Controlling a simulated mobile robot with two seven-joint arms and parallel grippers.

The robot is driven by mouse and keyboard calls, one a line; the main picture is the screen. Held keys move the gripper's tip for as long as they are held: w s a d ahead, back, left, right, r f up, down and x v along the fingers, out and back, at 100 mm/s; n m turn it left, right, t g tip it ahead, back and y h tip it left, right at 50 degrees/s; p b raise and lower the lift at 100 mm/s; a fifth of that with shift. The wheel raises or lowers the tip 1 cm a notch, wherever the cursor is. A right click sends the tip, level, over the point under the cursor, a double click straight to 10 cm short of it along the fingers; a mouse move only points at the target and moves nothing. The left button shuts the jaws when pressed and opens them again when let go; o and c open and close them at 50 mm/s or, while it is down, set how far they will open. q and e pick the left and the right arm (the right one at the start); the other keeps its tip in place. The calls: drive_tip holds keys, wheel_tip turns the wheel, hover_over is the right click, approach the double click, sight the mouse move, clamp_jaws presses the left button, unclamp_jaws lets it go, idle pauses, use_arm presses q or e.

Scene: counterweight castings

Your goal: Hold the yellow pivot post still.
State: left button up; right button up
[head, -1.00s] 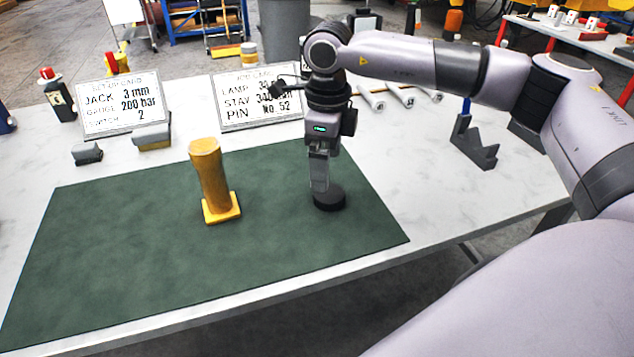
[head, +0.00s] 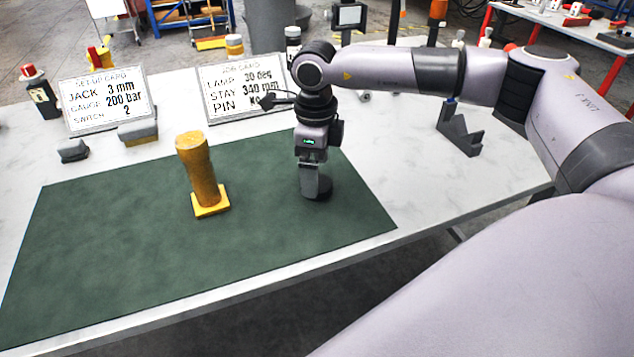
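The yellow pivot post (head: 202,176) stands on its square yellow foot on the green mat (head: 110,240), left of my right gripper. Its top leans a little to the left in the picture; I cannot tell whether that is real tilt or the viewing angle. No gripper touches it. My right gripper (head: 312,188) points down at a low black round piece (head: 324,189) on the mat, with its fingers down at that piece. I cannot tell whether the fingers are closed on it. My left gripper is not in view.
A set-up card (head: 106,101) and a job card (head: 236,88) stand behind the mat; my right wrist partly covers the job card. Two grey blocks (head: 73,150) (head: 138,133) lie near the cards. A dark notched block (head: 459,130) stands at right. The mat's left and front are clear.

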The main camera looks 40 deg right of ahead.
drive_tip(key=shift+d+f, duration=0.1)
drive_tip(key=shift+f, duration=1.45)
drive_tip(key=c, duration=1.1)
drive_tip(key=shift+r, duration=0.1)
wheel_tip(320, 180, up, 20)
